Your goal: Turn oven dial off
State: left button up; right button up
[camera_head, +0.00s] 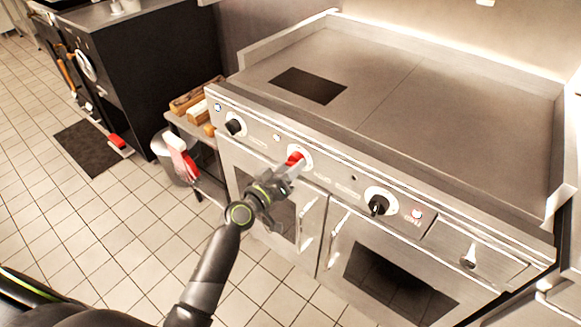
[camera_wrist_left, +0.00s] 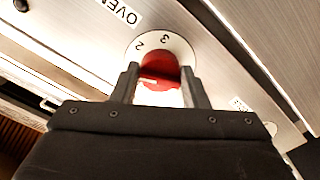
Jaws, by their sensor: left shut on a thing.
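The red oven dial (camera_head: 295,158) is on the front panel of the steel range (camera_head: 350,177). In the left wrist view the red dial (camera_wrist_left: 160,66) sits on a white round plate with the numbers 2 and 3 visible, next to an "OVEN" label (camera_wrist_left: 120,12). My left gripper (camera_head: 287,171) reaches up to the panel, with its fingers on either side of the dial, shut on it. The fingers and the picture's angle hide part of the dial plate, so I cannot tell its exact setting. My right gripper is not in view.
Black knobs (camera_head: 235,127) and (camera_head: 379,205) flank the dial on the panel. Oven doors with vertical handles (camera_head: 310,222) are below it. A bin (camera_head: 178,160) and a low shelf with wooden items (camera_head: 198,103) stand to the left. The tiled floor in front is mostly clear.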

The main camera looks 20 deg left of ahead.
pick_arm(q)
jog(key=shift+n+p, duration=1.2)
jog(key=shift+n, duration=5.3)
jog(key=o, duration=1)
jog(key=shift+r, duration=0.1)
jog(key=shift+c, duration=0.2)
jog(key=shift+s, duration=0.15)
jog(key=b+v, duration=0.3)
jog(key=v, duration=1.4)
jog(key=shift+s, duration=0.1)
